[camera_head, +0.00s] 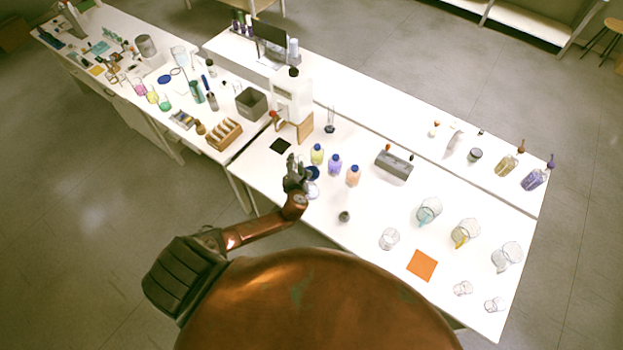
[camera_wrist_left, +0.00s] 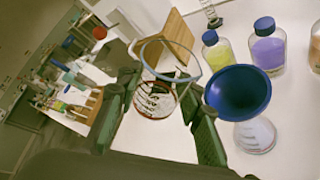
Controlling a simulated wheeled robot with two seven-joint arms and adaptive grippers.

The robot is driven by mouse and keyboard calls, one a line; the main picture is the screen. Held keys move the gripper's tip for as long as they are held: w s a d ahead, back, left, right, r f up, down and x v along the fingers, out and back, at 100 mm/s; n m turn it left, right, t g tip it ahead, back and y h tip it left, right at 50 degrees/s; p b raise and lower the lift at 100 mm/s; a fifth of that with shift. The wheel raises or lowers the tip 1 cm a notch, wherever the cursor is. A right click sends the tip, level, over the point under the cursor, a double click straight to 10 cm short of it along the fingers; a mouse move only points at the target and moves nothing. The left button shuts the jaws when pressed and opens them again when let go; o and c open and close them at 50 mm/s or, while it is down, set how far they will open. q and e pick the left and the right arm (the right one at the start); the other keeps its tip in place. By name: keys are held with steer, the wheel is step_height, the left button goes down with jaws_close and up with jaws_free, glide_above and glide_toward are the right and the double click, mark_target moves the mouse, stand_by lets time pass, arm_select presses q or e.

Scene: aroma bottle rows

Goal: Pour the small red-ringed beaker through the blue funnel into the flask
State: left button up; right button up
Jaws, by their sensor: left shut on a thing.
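The small beaker (camera_wrist_left: 158,98) is clear glass with dark marks and a reddish ring; it sits between the fingers of my left gripper (camera_wrist_left: 163,112). The gripper is shut on it, and I cannot tell whether it holds any liquid. The blue funnel (camera_wrist_left: 238,92) sits in the mouth of a clear flask (camera_wrist_left: 256,136), just right of the gripper in the left wrist view. In the head view, the left gripper (camera_head: 297,178) is close beside the funnel (camera_head: 313,172) and partly covers the flask (camera_head: 313,190). I cannot make out the beaker there.
Bottles with yellow (camera_head: 317,154), purple (camera_head: 335,165) and orange (camera_head: 353,176) contents stand right of the funnel. A white container (camera_head: 291,98) and a wooden board (camera_head: 305,128) stand behind. An orange mat (camera_head: 422,265) and several beakers lie farther right.

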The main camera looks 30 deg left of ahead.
arm_select(q)
steer(key=f+b, duration=0.1)
steer(key=a+f+n+h+b, duration=0.1)
steer(key=f+n+b, duration=0.1)
steer(key=shift+s+a+f, duration=0.25)
steer(key=shift+s, duration=0.05)
steer(key=f+n+b, duration=0.1)
steer(key=f+h+b, duration=0.1)
steer(key=b, duration=0.1)
steer(key=shift+s+a+n+h, duration=0.1)
steer(key=shift+a+n+h, duration=0.2)
steer(key=shift+a+n, duration=0.1)
steer(key=a+f+n+h+b, duration=0.1)
steer(key=b, duration=0.3)
steer(key=s+a+f+n+t+h+b, duration=0.1)
steer(key=b, duration=0.3)
steer(key=shift+a+f+n, duration=0.15)
steer(key=shift+f+n, duration=0.05)
steer(key=shift+n, duration=0.2)
